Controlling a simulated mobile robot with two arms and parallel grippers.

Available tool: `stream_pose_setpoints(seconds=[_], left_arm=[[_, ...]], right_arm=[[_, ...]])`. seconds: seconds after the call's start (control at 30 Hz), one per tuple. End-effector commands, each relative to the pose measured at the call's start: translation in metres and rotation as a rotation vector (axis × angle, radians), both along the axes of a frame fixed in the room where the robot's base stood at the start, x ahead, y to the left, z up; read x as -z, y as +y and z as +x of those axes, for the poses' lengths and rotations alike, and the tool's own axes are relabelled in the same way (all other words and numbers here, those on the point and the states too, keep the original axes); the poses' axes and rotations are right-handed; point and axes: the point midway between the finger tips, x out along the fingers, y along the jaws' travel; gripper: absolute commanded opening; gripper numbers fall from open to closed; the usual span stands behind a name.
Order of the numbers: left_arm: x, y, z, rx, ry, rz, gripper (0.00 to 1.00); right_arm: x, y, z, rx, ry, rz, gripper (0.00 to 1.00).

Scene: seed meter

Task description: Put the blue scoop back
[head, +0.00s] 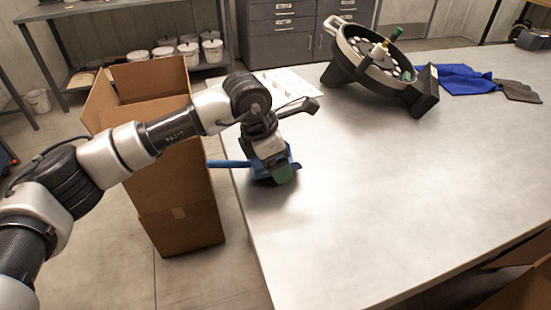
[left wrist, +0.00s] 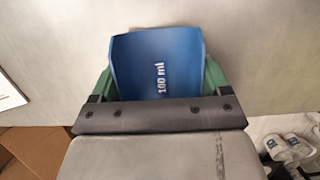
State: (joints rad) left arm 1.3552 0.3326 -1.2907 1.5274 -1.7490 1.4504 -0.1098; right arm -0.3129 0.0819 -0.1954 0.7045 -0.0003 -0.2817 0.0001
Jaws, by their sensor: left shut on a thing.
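The blue scoop (head: 231,164) is at the left edge of the table (head: 350,220) in the head view, its handle pointing left past the edge. My left gripper (head: 283,172) is shut on it, with green fingertips around the scoop. In the left wrist view the scoop (left wrist: 157,62) shows its blue inside marked "100 ml", between the green fingers of my left gripper (left wrist: 157,85). Whether the scoop touches the table is hard to tell. My right gripper is in neither view.
An open cardboard box (head: 180,205) stands on the floor left of the table. A dark seed meter (head: 375,62) on a stand, a paper sheet (head: 285,84), a blue cloth (head: 455,79) and grey gloves (head: 517,90) lie toward the back. The table's front middle is clear.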

Motion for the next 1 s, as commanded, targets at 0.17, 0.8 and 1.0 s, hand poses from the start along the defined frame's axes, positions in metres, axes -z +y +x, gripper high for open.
stream_pose_setpoints(seconds=[0.17,0.8,1.0], left_arm=[[0.004,0.000,0.000,-0.001,-0.002,-0.001,0.48],[0.005,0.000,0.000,0.000,-0.001,-0.001,1.00],[-0.004,0.002,0.000,-0.001,-0.005,-0.002,1.00]], right_arm=[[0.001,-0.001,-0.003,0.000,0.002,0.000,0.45],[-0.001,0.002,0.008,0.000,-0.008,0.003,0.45],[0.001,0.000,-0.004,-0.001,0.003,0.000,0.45]])
